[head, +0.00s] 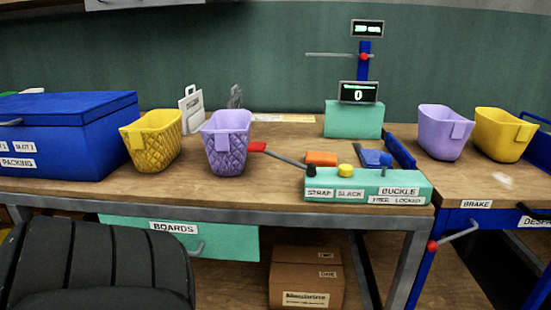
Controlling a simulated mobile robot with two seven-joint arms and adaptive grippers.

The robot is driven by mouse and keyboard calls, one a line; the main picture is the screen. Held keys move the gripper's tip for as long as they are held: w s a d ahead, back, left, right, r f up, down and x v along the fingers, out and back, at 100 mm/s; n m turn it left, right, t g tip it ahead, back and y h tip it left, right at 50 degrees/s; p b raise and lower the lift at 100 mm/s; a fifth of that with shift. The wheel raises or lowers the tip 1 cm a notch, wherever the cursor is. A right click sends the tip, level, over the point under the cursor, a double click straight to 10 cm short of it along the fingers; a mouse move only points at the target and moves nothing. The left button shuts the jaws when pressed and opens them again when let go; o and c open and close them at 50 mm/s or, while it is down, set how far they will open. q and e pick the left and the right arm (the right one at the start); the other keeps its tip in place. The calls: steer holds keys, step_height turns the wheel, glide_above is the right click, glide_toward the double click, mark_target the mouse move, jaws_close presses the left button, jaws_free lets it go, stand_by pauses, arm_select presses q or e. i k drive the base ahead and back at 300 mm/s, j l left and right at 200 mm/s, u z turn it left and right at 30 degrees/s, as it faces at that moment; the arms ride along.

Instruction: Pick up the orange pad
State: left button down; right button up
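The orange pad (321,158) is a small flat block on the wooden bench (270,188), just behind the left part of the green strap and buckle console (368,190). The console partly hides its lower edge. A blue pad-like piece (375,158) lies to its right. Neither of my grippers shows in the head view.
A red-handled lever (257,147) reaches toward the console. Purple (227,142) and yellow (153,141) baskets and a blue packing box (66,128) stand to the left. Two more baskets stand on the right. A dark chair (97,265) is in front, left.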

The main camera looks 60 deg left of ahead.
mark_target(320, 160)
steer(key=u, duration=1.5)
